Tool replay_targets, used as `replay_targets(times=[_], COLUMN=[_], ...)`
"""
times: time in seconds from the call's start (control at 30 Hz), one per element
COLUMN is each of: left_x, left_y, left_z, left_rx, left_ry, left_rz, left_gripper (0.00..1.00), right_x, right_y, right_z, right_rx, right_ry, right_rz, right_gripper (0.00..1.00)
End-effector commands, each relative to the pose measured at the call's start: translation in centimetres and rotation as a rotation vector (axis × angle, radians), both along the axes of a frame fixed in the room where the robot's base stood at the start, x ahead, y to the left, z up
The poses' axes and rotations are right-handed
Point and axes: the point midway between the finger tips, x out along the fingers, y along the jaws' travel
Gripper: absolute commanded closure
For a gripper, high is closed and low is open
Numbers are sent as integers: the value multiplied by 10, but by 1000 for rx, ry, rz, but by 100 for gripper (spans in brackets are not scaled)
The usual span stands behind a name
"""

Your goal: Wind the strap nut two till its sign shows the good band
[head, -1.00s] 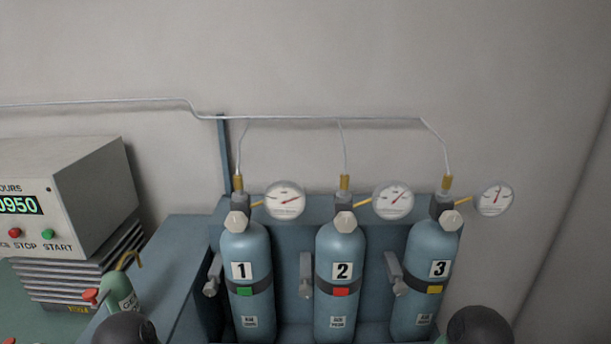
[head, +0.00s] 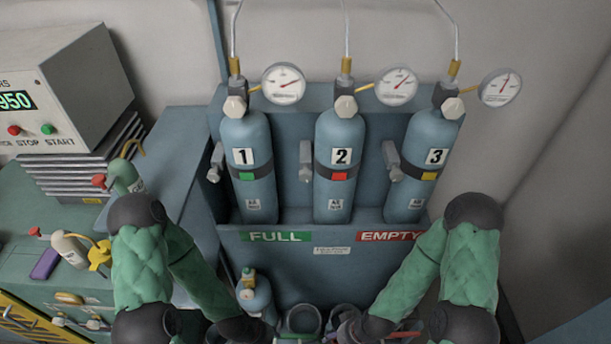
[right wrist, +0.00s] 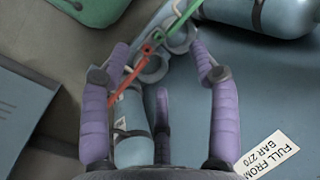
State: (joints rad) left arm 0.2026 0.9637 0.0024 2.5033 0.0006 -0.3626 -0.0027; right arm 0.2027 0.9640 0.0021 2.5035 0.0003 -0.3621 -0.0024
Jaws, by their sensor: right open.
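Cylinder 2 (head: 340,200) stands upright in the middle of the blue rack. Its strap (head: 321,172) carries a red sign (head: 339,176). The grey strap nut two (head: 306,160) sticks out at the left of that strap, with nothing touching it. The gauge (head: 397,86) of cylinder 2 is at its upper right. My right gripper (right wrist: 160,65) is open and empty in the right wrist view, with purple fingers apart. It is low, well below the nut. My left arm reaches down to the bottom of the head view; its gripper is not discernible there.
Cylinder 1 (head: 247,197) has a green sign, cylinder 3 (head: 419,195) a yellow one. A FULL and EMPTY front panel (head: 335,238) lies below. A small cylinder (head: 255,296) stands at the bottom. A bench (head: 22,195) with a control box (head: 70,85) is at the left.

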Motion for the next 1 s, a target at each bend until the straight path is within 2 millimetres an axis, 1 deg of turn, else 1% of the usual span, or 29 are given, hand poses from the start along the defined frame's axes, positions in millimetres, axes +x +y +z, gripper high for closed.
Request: replay_targets(times=[0.4, 0.47, 0.57, 0.67, 0.7, 0.77, 0.8, 0.87, 0.9, 0.97, 1.0], left_x=[0, 0, 0, 0, 0, 0, 0, 0, 0, 0, 0], left_y=[0, 0, 0, 0, 0, 0, 0, 0, 0, 0, 0], left_z=[0, 2, 8, 17, 21, 28, 32, 37, 41, 47, 50], left_rx=[0, 0, 0, 0, 0, 0, 0, 0, 0, 0, 0], left_ry=[0, 0, 0, 0, 0, 0, 0, 0, 0, 0, 0], left_rz=[0, 0, 0, 0, 0, 0, 0, 0, 0, 0, 0], left_gripper=[60, 60, 60, 60, 60, 60, 60, 60, 60, 60, 60], right_x=[1, 8, 33, 74, 93, 121, 138, 161, 175, 193, 203], right_y=[0, 1, 4, 11, 15, 21, 26, 34, 39, 48, 54], right_z=[1, 3, 14, 36, 49, 70, 86, 111, 130, 158, 178], right_rx=[-1, -8, -34, -81, -103, -140, -163, -200, -225, -264, -289], right_ry=[-5, -28, -118, -278, -357, -477, -556, -675, -753, -868, -944], right_rz=[0, 3, 15, 37, 46, 60, 67, 75, 79, 82, 83], right_gripper=[39, 39, 39, 39, 39, 39, 39, 39, 39, 39, 39])
